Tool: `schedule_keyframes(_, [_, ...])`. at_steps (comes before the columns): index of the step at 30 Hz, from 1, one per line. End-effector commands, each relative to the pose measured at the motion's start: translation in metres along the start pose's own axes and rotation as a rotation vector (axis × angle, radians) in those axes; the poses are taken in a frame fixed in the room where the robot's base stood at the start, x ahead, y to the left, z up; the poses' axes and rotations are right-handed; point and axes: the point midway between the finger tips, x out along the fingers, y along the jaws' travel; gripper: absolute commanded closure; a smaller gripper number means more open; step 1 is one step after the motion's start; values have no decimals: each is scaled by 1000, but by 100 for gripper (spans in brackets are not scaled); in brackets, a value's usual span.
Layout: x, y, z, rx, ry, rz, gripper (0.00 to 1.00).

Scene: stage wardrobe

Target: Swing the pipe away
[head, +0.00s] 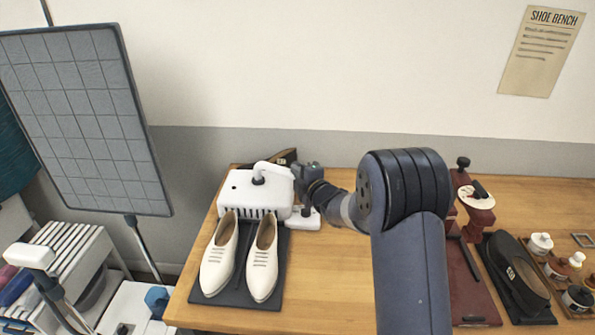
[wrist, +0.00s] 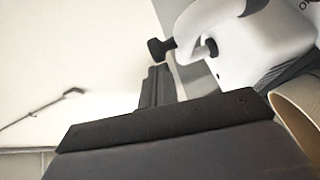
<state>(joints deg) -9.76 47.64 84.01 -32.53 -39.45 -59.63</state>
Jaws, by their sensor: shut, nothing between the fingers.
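The white pipe (head: 272,168) sits on top of a white box-shaped unit (head: 240,192) with a slotted front, behind a pair of white shoes. It bends from an upright pivot toward the right. My gripper (head: 303,174) is at the pipe's right end, shut with nothing in it; whether it touches the pipe I cannot tell. In the wrist view my shut fingers (wrist: 158,86) point up the picture. The white pipe (wrist: 222,22) and a black knob (wrist: 160,49) are just beyond them. The pipe's outer end is partly hidden by my gripper in the head view.
The white shoes (head: 219,258) stand on a dark mat in front of the unit. A red stand (head: 465,265), a black shoe (head: 520,270) and several small bottles are on the bench's right. A grey panel (head: 85,115) stands left. The bench middle (head: 330,270) is clear.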

Motion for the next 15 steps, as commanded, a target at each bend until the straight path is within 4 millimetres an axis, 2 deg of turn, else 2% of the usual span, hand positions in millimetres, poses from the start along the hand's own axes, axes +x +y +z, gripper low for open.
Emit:
schedule_keyframes(8, [1, -1, 3, 1, -1, 1, 100])
schedule_keyframes(15, [16, -1, 31, -2, -3, 4, 100])
